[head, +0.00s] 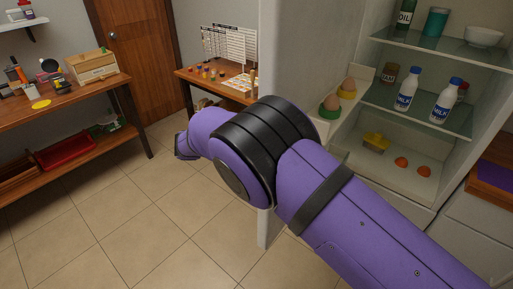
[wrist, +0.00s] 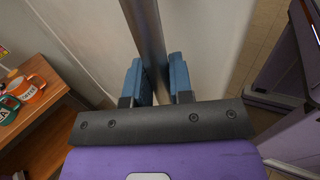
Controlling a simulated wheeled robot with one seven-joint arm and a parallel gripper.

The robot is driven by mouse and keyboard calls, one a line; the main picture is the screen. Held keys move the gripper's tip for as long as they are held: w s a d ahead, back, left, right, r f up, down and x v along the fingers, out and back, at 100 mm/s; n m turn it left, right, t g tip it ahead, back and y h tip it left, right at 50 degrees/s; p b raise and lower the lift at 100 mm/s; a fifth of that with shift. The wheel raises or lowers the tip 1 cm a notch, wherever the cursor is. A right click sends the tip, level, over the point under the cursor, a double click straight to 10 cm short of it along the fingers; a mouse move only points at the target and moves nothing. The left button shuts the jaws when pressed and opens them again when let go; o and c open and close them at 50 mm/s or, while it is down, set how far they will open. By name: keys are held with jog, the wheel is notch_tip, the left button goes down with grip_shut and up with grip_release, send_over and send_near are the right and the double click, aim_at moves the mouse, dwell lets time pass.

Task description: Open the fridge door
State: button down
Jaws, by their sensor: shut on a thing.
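The white fridge door (head: 308,50) stands open in the head view, its inner side facing the fridge interior (head: 400,190). In the wrist view its pale outer face (wrist: 215,60) lies behind a grey metal bar handle (wrist: 146,30). My gripper (wrist: 157,78) has its two blue fingers on either side of this handle and is shut on it. In the head view my purple arm crosses in front of the door's lower part, and the gripper and handle are hidden.
Fridge shelves hold milk bottles (head: 408,94), a white bowl (head: 484,37) and several other items. Egg cups (head: 330,112) sit on the door's inner shelf. A wooden workbench (head: 75,108) stands at left, a desk (head: 215,84) behind. Tiled floor (head: 110,215) is clear at lower left.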

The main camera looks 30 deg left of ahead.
jog(key=shift+w, duration=0.2)
jog(key=c, duration=1)
grip_release()
jog(key=shift+v, duration=3.8)
